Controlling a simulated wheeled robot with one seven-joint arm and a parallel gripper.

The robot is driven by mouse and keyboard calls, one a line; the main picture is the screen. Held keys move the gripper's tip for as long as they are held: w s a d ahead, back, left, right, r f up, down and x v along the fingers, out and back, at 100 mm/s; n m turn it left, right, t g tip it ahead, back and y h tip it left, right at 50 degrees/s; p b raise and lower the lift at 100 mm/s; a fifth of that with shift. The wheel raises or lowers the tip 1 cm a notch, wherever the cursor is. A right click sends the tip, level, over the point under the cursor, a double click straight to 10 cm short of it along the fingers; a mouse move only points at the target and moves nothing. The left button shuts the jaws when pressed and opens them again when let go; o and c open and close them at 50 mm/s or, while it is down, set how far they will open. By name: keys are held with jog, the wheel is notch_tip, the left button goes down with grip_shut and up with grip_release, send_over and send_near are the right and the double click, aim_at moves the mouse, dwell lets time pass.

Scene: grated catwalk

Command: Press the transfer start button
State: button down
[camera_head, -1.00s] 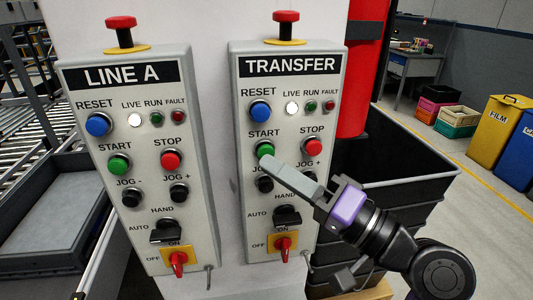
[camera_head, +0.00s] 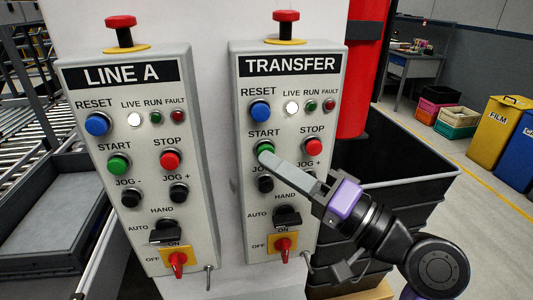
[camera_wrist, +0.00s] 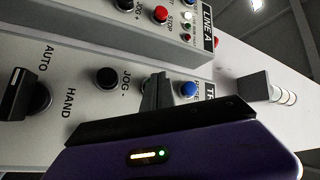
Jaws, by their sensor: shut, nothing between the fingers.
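The TRANSFER panel (camera_head: 243,190) is the right one of two grey control boxes. Its green START button (camera_head: 265,147) is partly covered by my fingertips. My gripper (camera_head: 268,157) is shut and empty, coming from the lower right, with its tips at the lower edge of the START button. I cannot tell whether they touch it. In the wrist view my gripper's fingers (camera_wrist: 157,92) point at the panel between the black JOG - button (camera_wrist: 107,78) and the blue RESET button (camera_wrist: 189,89), hiding START.
The LINE A panel (camera_head: 88,190) with a matching green START button (camera_head: 119,165) is at left. Red STOP (camera_head: 313,147), the black JOG - knob (camera_head: 265,184) and a red mushroom button (camera_head: 286,17) surround START. A dark bin (camera_head: 415,170) stands at right.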

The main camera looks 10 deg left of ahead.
jog(key=shift+w+a, duration=0.15)
jog(key=shift+w, duration=0.4)
dwell(0.5)
jog(key=shift+s, duration=0.1)
jog(key=shift+s+d, duration=0.2)
jog(key=shift+s, duration=0.35)
jog(key=shift+s+d, duration=0.15)
jog(key=shift+s, duration=0.4)
